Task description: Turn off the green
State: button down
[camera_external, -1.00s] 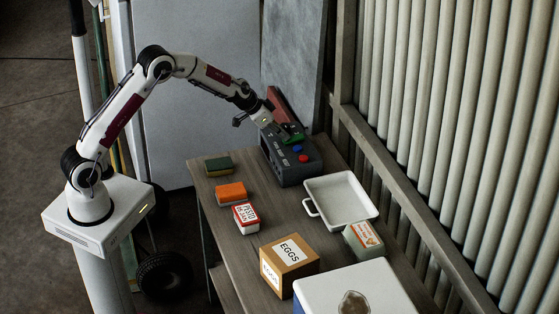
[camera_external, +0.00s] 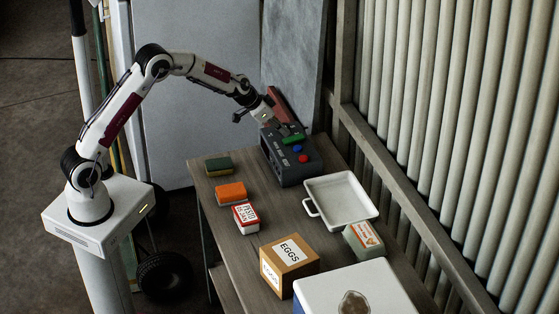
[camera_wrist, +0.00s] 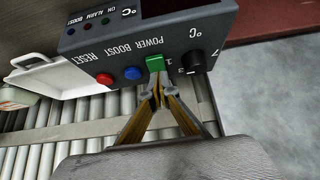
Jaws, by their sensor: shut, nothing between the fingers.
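A dark grey control box (camera_external: 293,172) stands at the back of the table. Its green switch (camera_external: 293,140) is at the end of a row with a blue button and a red button. In the wrist view the green switch (camera_wrist: 155,63) sits by the word POWER. My gripper (camera_external: 279,127) is at the box's top, beside the green switch. In the wrist view my gripper (camera_wrist: 158,90) is shut and empty, its tips just below the switch. I cannot tell whether they touch it.
The blue button (camera_wrist: 133,73), red button (camera_wrist: 105,79) and black knob (camera_wrist: 192,62) are close by. A white tray (camera_external: 313,190) stands in front of the box.

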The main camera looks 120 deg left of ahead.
jog(key=shift+r, duration=0.1)
jog(key=shift+r, duration=0.5)
jog(key=r, duration=0.3)
jog(key=shift+s+d, duration=0.2)
jog(key=s+d+r, duration=0.5)
jog(key=shift+s+d+r, duration=0.3)
jog(key=shift+d+r, duration=0.05)
jog(key=shift+r, duration=0.05)
dwell(0.7)
